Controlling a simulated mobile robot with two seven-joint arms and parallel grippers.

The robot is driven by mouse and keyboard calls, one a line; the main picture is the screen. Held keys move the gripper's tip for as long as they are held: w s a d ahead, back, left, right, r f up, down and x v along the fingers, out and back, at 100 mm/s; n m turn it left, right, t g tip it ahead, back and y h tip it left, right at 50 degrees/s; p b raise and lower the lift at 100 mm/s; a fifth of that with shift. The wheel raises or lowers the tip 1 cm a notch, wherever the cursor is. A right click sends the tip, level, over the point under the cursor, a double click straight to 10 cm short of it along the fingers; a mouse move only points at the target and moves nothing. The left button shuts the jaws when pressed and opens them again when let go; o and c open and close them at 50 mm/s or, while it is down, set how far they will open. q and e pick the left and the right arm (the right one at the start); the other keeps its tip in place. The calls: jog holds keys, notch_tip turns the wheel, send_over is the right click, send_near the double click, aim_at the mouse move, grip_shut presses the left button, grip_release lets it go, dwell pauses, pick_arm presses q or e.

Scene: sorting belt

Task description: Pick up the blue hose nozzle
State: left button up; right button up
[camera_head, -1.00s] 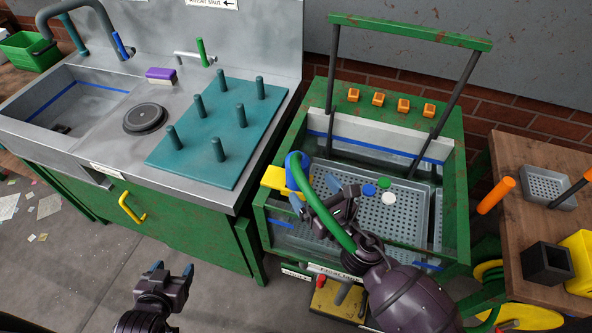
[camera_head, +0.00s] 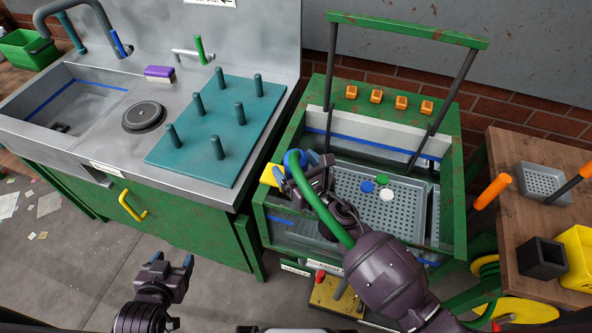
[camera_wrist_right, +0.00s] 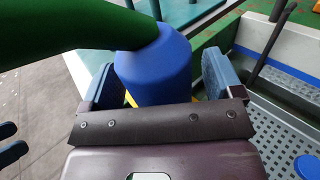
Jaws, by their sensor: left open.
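The blue hose nozzle (camera_head: 294,161) sits at the left rim of the green wash station, by a yellow holder (camera_head: 271,176). A green hose (camera_head: 318,212) runs from it. In the right wrist view the nozzle (camera_wrist_right: 155,72) is between the two fingers of my right gripper (camera_wrist_right: 160,84). The gripper looks open, with a gap between nozzle and right finger; contact at the left finger is unclear. In the head view my right wrist and the hose partly hide these fingers. My left gripper (camera_head: 172,262) is open and empty, low in front of the green cabinet.
The wash station (camera_head: 455,200) holds a perforated tray (camera_head: 400,212) with blue, green and white discs. A tall handle frame (camera_head: 405,30) rises over it. A teal peg board (camera_head: 195,150) lies on the counter at left. A wooden table (camera_head: 510,225) stands at right.

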aim_at(296, 153)
jog(key=c, duration=1.1)
jog(key=shift+o, duration=0.2)
notch_tip(296, 153, up, 6)
jog(key=p, duration=0.3)
jog(key=shift+f+p, duration=0.1)
jog(key=shift+p, duration=0.25)
pick_arm(q)
jog(key=shift+s+a+r, duration=0.1)
jog(key=shift+s+r, duration=0.75)
jog(key=shift+r, duration=0.1)
pick_arm(e)
notch_tip(296, 153, up, 14)
jog(key=o, duration=0.6)
jog(key=shift+c, duration=1.5)
